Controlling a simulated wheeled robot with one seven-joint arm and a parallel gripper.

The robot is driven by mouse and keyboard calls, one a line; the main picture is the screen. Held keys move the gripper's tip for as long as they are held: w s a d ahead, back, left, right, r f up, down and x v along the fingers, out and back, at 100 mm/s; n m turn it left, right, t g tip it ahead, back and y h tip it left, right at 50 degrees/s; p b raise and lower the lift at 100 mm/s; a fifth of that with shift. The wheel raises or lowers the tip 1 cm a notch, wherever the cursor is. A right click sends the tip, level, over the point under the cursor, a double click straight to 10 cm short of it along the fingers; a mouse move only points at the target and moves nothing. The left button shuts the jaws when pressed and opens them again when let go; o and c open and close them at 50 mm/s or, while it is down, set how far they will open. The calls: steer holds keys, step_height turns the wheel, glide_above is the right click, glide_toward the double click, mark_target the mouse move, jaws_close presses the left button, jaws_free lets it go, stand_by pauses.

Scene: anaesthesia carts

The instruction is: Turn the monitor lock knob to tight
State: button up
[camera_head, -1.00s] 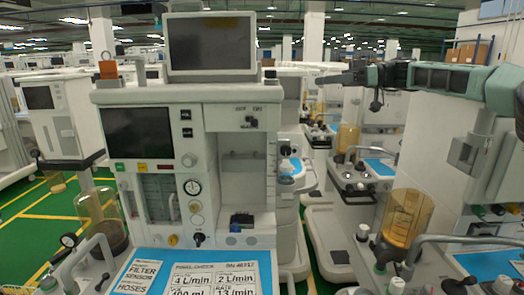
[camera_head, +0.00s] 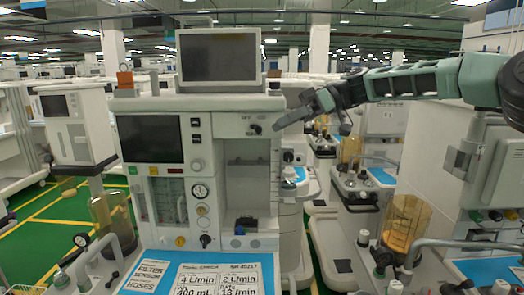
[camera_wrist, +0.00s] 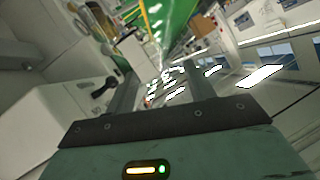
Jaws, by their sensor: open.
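A grey-framed monitor (camera_head: 220,57) stands on top of the white anaesthesia cart. A small black knob (camera_head: 255,129) sits on the cart's upper right front panel, under small lettering that I cannot read clearly. I cannot tell whether it is the monitor lock knob. My gripper (camera_head: 289,120) is at the right of this panel, apart from the knob. In the wrist view, my gripper (camera_wrist: 162,82) is open with nothing between its fingers. A black lever-like knob (camera_wrist: 104,88) on a white surface lies just left of the left finger. No tight mark is legible.
An orange block (camera_head: 125,80) stands on the cart's top left. A blue work surface with printed cards (camera_head: 205,281) is in front. Another cart with an amber canister (camera_head: 403,222) stands at the right. Green floor shows at the left.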

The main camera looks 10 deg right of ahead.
steer(key=s+a+f+g+h, duration=0.1)
steer(key=s+a+f+h, duration=0.1)
steer(key=s+a+f, duration=0.2)
steer(key=s+a, duration=0.2)
steer(key=a, duration=0.1)
steer(key=shift+f+m, duration=0.3)
steer(key=shift+m, duration=0.1)
